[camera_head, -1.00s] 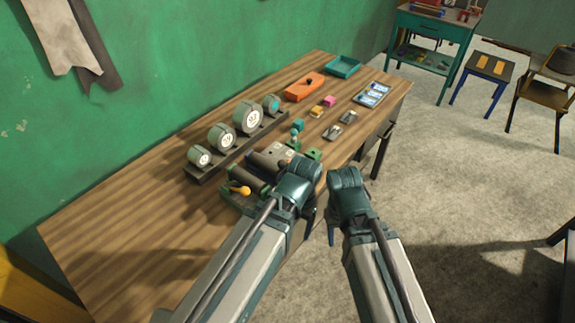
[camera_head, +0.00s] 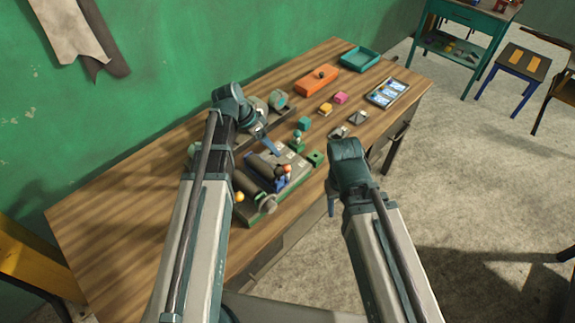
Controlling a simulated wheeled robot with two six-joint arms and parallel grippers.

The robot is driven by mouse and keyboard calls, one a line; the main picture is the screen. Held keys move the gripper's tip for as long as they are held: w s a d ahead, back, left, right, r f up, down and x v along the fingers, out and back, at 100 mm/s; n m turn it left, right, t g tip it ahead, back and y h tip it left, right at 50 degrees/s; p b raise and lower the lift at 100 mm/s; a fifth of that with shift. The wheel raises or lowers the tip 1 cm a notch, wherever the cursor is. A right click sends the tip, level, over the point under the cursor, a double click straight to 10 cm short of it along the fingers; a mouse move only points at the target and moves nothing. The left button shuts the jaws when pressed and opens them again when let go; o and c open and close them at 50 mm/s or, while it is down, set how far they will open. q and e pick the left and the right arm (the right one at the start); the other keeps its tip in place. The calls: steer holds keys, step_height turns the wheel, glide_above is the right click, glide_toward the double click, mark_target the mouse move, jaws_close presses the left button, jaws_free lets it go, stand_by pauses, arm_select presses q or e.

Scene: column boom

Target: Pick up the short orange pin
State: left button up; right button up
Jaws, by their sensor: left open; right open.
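A small orange piece (camera_head: 287,168) stands up on the dark and green device (camera_head: 268,208) at the table's front edge; it may be the short orange pin, but it is too small to be sure. A yellow-orange knob (camera_head: 239,197) shows at the device's left side, partly behind my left arm. My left gripper (camera_head: 268,143) is open above the back part of the device, up and left of the orange piece, apart from it. My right gripper (camera_head: 331,203) is open and empty beyond the table's front edge, to the right of the device.
Round gauges (camera_head: 278,99) on a rack stand behind my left gripper, mostly hidden. An orange box (camera_head: 317,80), a teal tray (camera_head: 361,57), small coloured blocks (camera_head: 325,109) and a blue-white card tray (camera_head: 388,93) lie further back. The table's left part is clear.

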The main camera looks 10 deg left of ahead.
mark_target(283, 167)
arm_select(q)
steer(key=b+x, duration=0.7)
steer(key=x, duration=0.1)
steer(key=shift+s+a, duration=0.15)
steer(key=shift+d+f+b, duration=0.25)
steer(key=shift+f+b, duration=0.05)
steer(key=shift+b, duration=0.15)
steer(key=b+x, duration=0.2)
steer(key=x, duration=0.1)
steer(key=b+x, duration=0.1)
steer(key=b, duration=0.1)
steer(key=shift+s+a+f, duration=0.1)
steer(key=shift+s+f, duration=0.1)
steer(key=shift+f, duration=0.1)
steer(key=shift+w+d+f+b, duration=0.1)
steer(key=shift+d+f+b, duration=0.15)
steer(key=shift+f+b, duration=0.2)
steer(key=shift+r, duration=0.1)
jaws_close()
